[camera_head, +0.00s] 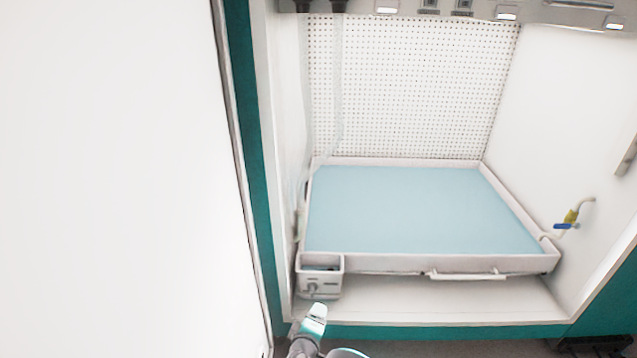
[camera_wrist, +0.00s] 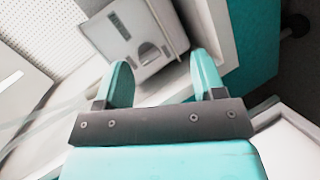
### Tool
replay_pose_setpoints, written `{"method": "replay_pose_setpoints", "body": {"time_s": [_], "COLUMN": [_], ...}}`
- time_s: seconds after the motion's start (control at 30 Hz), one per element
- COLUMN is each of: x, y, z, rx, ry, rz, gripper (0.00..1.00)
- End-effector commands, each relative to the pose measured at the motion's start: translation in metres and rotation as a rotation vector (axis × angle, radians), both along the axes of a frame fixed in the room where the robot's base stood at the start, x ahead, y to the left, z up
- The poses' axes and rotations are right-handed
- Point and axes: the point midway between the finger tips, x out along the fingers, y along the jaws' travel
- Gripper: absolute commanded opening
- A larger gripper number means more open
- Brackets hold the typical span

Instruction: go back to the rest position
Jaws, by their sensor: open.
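My gripper (camera_wrist: 163,82) is open, with two teal fingers apart and nothing between them in the wrist view. In the head view my gripper (camera_head: 315,312) is at the bottom, just in front of the chamber's lower edge. A small white box (camera_head: 320,284) with an open top compartment sits at the front left corner of the tray, just beyond my gripper. The white box (camera_wrist: 135,35) also shows ahead of the fingers in the wrist view. I cannot tell the exact gap between them.
A yellow and blue valve (camera_head: 569,220) is on the right wall. A perforated panel (camera_head: 405,85) forms the back. A teal-edged white door or panel (camera_head: 115,180) stands close on the left.

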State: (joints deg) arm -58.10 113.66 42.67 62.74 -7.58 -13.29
Motion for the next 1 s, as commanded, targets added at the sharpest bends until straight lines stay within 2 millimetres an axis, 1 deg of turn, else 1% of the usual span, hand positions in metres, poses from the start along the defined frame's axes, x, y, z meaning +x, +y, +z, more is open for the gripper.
{"method": "replay_pose_setpoints", "body": {"time_s": [0.03, 0.07, 0.13, 0.2, 0.27, 0.3, 0.37, 0.4, 0.47, 0.5, 0.57, 0.6, 0.63, 0.67, 0.7, 0.77, 0.8, 0.87, 0.9, 0.97, 1.0], "x": [0.020, 0.028, 0.042, 0.053, 0.061, 0.065, 0.070, 0.071, 0.069, 0.066, 0.059, 0.052, 0.046, 0.039, 0.028, 0.009, -0.005, -0.030, -0.048, -0.077, -0.097], "y": [-0.002, -0.002, -0.001, 0.001, 0.002, 0.001, -0.002, -0.005, -0.012, -0.017, -0.026, -0.033, -0.038, -0.044, -0.052, -0.064, -0.073, -0.086, -0.094, -0.106, -0.114], "z": [0.016, 0.023, 0.042, 0.066, 0.090, 0.108, 0.138, 0.158, 0.189, 0.209, 0.240, 0.261, 0.276, 0.291, 0.311, 0.339, 0.357, 0.382, 0.398, 0.420, 0.432], "rx": [0.063, 0.094, 0.160, 0.216, 0.264, 0.294, 0.344, 0.378, 0.426, 0.457, 0.502, 0.532, 0.553, 0.575, 0.601, 0.640, 0.664, 0.698, 0.720, 0.748, 0.765], "ry": [0.054, 0.088, 0.156, 0.219, 0.270, 0.307, 0.364, 0.404, 0.461, 0.499, 0.556, 0.592, 0.620, 0.648, 0.684, 0.737, 0.772, 0.824, 0.856, 0.905, 0.937], "rz": [-0.056, -0.079, -0.126, -0.163, -0.192, -0.211, -0.238, -0.254, -0.275, -0.288, -0.302, -0.310, -0.316, -0.319, -0.324, -0.326, -0.326, -0.325, -0.320, -0.311, -0.303], "gripper": [0.63, 0.63, 0.63, 0.63, 0.63, 0.63, 0.63, 0.63, 0.63, 0.63, 0.63, 0.63, 0.63, 0.63, 0.63, 0.63, 0.63, 0.63, 0.63, 0.63, 0.63]}}
